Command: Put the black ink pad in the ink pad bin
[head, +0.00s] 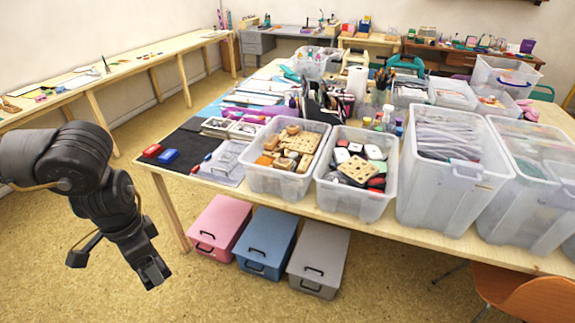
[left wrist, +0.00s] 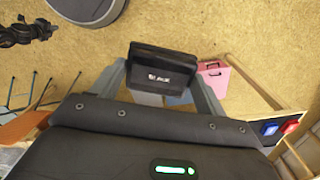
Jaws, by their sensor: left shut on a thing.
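A black ink pad (left wrist: 161,69) with white lettering is clamped between the fingers of my left gripper (left wrist: 165,88) in the left wrist view, above bare floor. In the head view my left gripper (head: 155,272) hangs left of the table's front corner, low, and the pad is not clearly visible there. The ink pad bin (head: 350,202) is a clear plastic bin on the table's front edge, holding black, white, red and green pads. It stands well to the right of the gripper. A dark jointed part at the upper left of the left wrist view seems to be my right arm; its gripper is unclear.
A clear bin of wooden stamps (head: 268,184) stands left of the ink pad bin. A tall clear bin (head: 440,205) stands on its right. Red (head: 152,150) and blue (head: 169,156) pads lie on a black mat. Pink (head: 219,222), blue and grey boxes stand beneath the table.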

